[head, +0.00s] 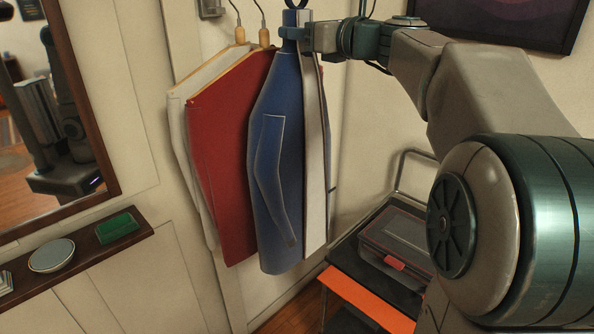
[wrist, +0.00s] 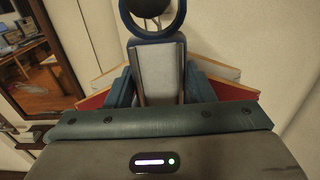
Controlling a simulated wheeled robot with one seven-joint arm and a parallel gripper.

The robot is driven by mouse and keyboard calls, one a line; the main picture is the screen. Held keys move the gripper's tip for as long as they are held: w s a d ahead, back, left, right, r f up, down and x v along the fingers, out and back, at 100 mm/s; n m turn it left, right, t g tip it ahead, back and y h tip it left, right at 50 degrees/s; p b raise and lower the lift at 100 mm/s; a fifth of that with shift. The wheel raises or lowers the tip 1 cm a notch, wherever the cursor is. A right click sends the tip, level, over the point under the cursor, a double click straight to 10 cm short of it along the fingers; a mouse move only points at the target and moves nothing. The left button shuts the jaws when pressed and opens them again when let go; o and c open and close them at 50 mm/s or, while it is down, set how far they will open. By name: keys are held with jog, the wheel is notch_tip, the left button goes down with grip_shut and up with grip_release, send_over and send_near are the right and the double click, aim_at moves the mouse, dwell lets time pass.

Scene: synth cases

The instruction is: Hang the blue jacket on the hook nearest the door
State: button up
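The blue jacket (head: 277,150) hangs upright below my gripper (head: 308,38) in the head view, right of the red garment. My gripper is at its narrow top and appears shut on it. A dark blue loop rises above this top and shows in the wrist view (wrist: 178,30). The hook above the jacket is out of frame, and I cannot tell whether the loop touches one. No door is clearly identifiable.
A red garment (head: 230,160) and a white one (head: 178,115) hang close on the left. A wooden shelf (head: 75,262) holds a bowl (head: 51,256) and a green item (head: 118,228). A framed mirror (head: 60,100) is at left. A lidded box (head: 398,240) stands low at right.

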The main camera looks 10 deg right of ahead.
jog(key=shift+c, duration=0.7)
jog(key=shift+r, duration=0.15)
jog(key=shift+r, duration=0.1)
jog(key=shift+r+p, duration=0.5)
jog(key=shift+p, duration=0.25)
jog(key=shift+r, duration=0.1)
jog(key=shift+s, duration=0.1)
jog(key=v, duration=1.1)
jog(key=shift+b, duration=0.4)
dwell(0.4)
dwell(1.0)
